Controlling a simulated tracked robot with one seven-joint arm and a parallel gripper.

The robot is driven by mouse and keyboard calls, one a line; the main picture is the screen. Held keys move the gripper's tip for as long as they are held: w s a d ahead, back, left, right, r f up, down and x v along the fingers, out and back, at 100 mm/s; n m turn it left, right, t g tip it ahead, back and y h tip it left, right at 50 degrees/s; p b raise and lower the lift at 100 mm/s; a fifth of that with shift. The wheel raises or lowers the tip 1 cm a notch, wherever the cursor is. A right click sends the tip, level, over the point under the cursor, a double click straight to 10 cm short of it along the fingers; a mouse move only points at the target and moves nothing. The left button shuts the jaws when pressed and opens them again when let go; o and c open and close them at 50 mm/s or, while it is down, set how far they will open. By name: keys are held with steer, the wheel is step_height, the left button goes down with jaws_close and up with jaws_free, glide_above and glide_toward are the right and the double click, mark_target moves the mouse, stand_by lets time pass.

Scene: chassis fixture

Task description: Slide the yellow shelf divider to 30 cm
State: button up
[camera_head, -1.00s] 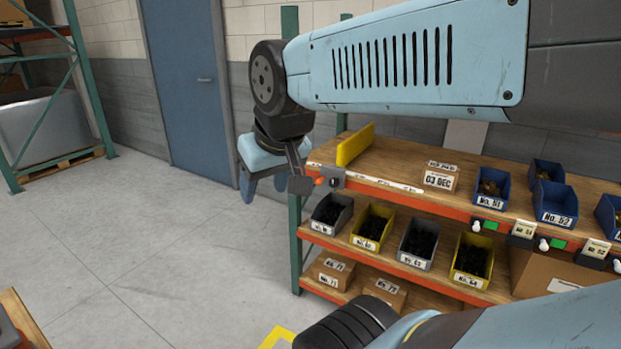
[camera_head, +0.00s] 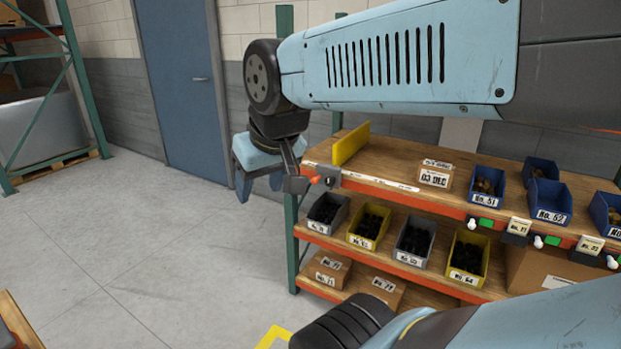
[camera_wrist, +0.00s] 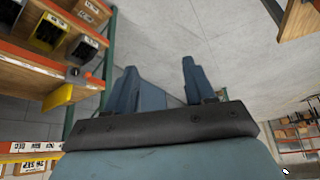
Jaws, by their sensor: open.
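The yellow shelf divider (camera_head: 350,143) stands upright on the top wooden shelf (camera_head: 400,163), near its left end. It also shows in the wrist view (camera_wrist: 58,97), at the left. My gripper (camera_head: 258,188) hangs left of the shelf end, apart from the divider. Its two fingers are spread and empty in the wrist view (camera_wrist: 158,85). The scale's numbers are too small to read.
A box marked 03 DEC (camera_head: 435,175) and blue bins (camera_head: 487,185) stand farther right on the top shelf. Grey and yellow bins (camera_head: 370,225) fill the shelf below. A green rack post (camera_head: 291,240) stands at the left end. The floor (camera_head: 150,230) left of it is clear.

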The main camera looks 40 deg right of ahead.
steer(key=shift+w, duration=0.1)
steer(key=shift+c, duration=0.8)
steer(key=shift+m+t+y, duration=0.3)
steer(key=shift+m+t, duration=0.4)
steer(key=w, duration=0.7)
steer(key=w+f, duration=0.1)
steer(key=w, duration=0.2)
steer(key=shift+w+d, duration=0.4)
steer(key=shift+c, duration=0.2)
steer(key=w+d+f+m+t+h, duration=0.15)
steer(key=w+d+f, duration=0.35)
steer(key=w, duration=0.5)
steer(key=w+d+f+m+t+h, duration=0.1)
steer(key=w+d+f+m+t, duration=0.2)
steer(key=w, duration=0.7)
steer(key=m+g+h, duration=0.2)
steer(key=m+h, duration=0.1)
steer(key=h, duration=1)
glide_toward(313, 183)
steer(key=shift+t, duration=0.25)
steer(key=x, duration=1.1)
steer(key=shift+w+d, duration=0.1)
steer(key=shift+d, duration=0.25)
